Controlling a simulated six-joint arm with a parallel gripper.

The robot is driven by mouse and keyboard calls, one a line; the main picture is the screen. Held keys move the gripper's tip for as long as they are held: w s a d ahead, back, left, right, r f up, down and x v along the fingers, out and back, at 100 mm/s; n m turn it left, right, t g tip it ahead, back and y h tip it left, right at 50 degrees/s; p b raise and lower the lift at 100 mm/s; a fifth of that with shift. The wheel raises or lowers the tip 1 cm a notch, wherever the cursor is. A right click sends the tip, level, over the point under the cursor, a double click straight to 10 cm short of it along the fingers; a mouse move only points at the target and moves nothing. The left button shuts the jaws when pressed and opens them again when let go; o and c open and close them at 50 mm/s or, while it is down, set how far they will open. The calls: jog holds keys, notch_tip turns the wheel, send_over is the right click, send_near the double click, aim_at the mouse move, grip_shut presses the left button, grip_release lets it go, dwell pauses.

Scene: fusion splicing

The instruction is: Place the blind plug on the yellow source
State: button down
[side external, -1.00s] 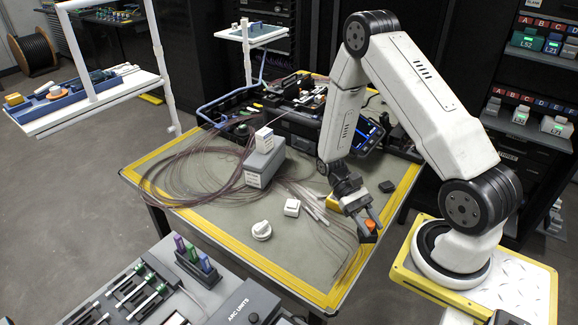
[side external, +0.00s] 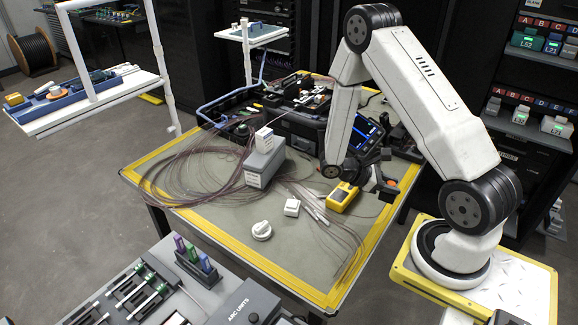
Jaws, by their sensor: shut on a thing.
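The yellow source (side external: 342,197) is a small yellow box with a dark panel, lying on the mat right of the middle. My gripper (side external: 385,184) is just to its right, near the table's right edge, and is shut on a small piece with an orange part (side external: 391,181), which I take to be the blind plug. The plug is apart from the source in the picture. The dark fingers and the small size of the piece hide its exact shape and how it sits between them. A dark shape below the fingers cannot be told apart from them.
A white block (side external: 292,207) and a round white knob-like piece (side external: 261,230) lie left of the source. A grey box (side external: 264,165) stands among loose fibres (side external: 195,178). A screen device (side external: 365,134) is behind. The front of the mat is mostly clear.

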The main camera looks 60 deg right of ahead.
jog(key=w+d+r+n+t+h, duration=0.1)
jog(key=w+d+n+t+h, duration=0.3)
jog(key=w+d+n+t, duration=0.15)
jog(key=n+t+h, duration=0.2)
jog(key=n+t, duration=0.5)
jog(key=t, duration=0.1)
send_over(344, 193)
jog(key=d, duration=0.5)
jog(key=shift+w+r+g, duration=0.25)
jog(key=shift+r, duration=0.2)
jog(key=shift+f, duration=0.1)
jog(key=shift+f, duration=2.15)
jog(key=shift+f, duration=1.75)
jog(key=shift+f, duration=0.15)
